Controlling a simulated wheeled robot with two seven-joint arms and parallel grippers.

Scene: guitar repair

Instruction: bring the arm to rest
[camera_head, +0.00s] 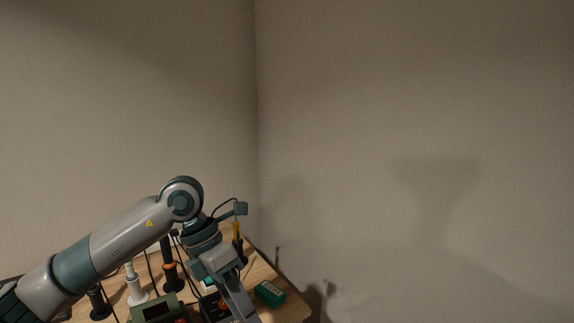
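My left arm comes in from the lower left, bends at the elbow and reaches down over a wooden table. My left gripper (238,304) points down over the table near the bottom edge of the picture. Its fingertips are cut off or too small to make out, so its opening cannot be told. My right arm and gripper are not in view.
The wooden table (262,272) holds a green box (270,293) right of my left gripper, a green device (157,309), a white stand (134,288) and a dark upright tool (171,270) with an orange ring. Cables run among them. Bare walls stand behind.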

